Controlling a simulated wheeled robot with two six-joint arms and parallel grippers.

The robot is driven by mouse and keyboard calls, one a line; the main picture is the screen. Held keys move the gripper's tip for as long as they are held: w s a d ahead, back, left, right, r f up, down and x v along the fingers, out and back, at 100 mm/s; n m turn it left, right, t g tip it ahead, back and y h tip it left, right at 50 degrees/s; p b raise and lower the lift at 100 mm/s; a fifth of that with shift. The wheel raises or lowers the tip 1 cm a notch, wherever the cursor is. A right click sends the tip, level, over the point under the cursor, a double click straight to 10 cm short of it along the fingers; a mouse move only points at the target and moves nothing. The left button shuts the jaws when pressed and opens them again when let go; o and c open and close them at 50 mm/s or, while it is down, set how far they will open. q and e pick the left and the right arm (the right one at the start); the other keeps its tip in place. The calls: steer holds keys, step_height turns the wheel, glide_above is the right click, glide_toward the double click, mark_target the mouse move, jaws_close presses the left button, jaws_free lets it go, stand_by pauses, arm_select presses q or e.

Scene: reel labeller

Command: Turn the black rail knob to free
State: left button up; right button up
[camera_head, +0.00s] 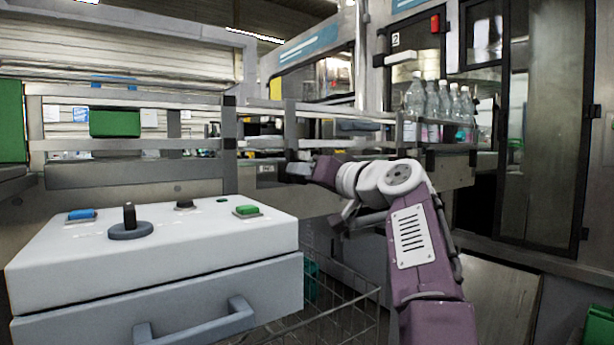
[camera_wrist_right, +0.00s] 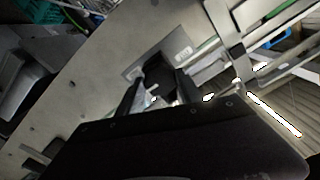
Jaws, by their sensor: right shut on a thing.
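The black rail knob (camera_wrist_right: 160,83) is a dark block between the two fingers of my right gripper (camera_wrist_right: 162,90) in the right wrist view. It sits in front of a grey metal face with a small label plate beside it. My right gripper is shut on the knob. In the head view my right gripper (camera_head: 297,168) reaches left to the lower guide rail, and the knob is mostly hidden there. The knob's exact turn angle cannot be told. My left gripper is not in view.
A white control box (camera_head: 160,265) with a black selector, blue and green buttons stands at the left front. Metal guide rails (camera_head: 140,146) run across behind it. Several clear bottles (camera_head: 433,103) stand on the line at the right. A wire basket (camera_head: 335,315) is below.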

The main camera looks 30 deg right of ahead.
steer(key=o, duration=1.4)
steer(key=shift+c, duration=0.2)
steer(key=s+b, duration=0.1)
steer(key=s, duration=0.8)
steer(key=shift+d, duration=0.35)
steer(key=shift+f, duration=0.1)
